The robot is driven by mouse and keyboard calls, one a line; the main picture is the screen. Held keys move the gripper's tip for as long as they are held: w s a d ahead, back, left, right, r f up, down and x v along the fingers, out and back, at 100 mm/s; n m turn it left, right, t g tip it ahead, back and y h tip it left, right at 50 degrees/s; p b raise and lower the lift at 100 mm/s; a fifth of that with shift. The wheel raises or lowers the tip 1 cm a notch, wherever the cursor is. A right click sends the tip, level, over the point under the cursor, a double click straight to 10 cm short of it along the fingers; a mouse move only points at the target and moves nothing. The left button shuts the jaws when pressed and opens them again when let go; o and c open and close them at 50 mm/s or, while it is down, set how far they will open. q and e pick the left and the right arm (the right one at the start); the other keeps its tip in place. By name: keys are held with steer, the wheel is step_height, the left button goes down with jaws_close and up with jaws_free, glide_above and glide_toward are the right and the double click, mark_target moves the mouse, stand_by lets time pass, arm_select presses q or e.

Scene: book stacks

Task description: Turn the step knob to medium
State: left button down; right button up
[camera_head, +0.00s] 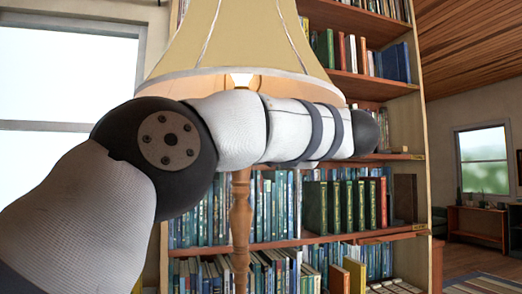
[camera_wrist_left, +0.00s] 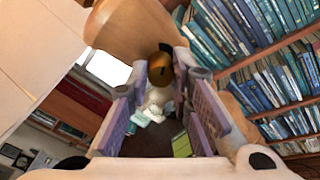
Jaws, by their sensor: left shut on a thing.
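The step knob (camera_wrist_left: 160,70) is a small brass-brown rounded piece with a black part at its top. It sits in front of the tan wooden lamp body (camera_wrist_left: 122,28) in the left wrist view. My left gripper (camera_wrist_left: 164,74) has its two purple-padded fingers on either side of the knob and is shut on it. Any setting marks are too small to read. In the head view my left arm crosses in front of the lamp, and its gripper and the knob are hidden. The lampshade (camera_head: 245,38) and turned wooden lamp post (camera_head: 241,215) show there. My right gripper is not in view.
A tall bookcase (camera_head: 340,82) full of books stands close behind the lamp. A bright window (camera_head: 45,75) is at the left. At the right are a far window (camera_head: 484,160), a low cabinet (camera_head: 478,222) and some open floor (camera_head: 465,262).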

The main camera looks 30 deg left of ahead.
arm_select(q)
steer(key=m, duration=2.3)
steer(key=shift+w+f, duration=0.1)
steer(key=shift+m, duration=0.4)
steer(key=c, duration=1.4)
jaws_free()
steer(key=shift+c, duration=0.2)
steer(key=shift+d, duration=0.1)
steer(key=v, duration=1.2)
steer(key=shift+w, duration=0.15)
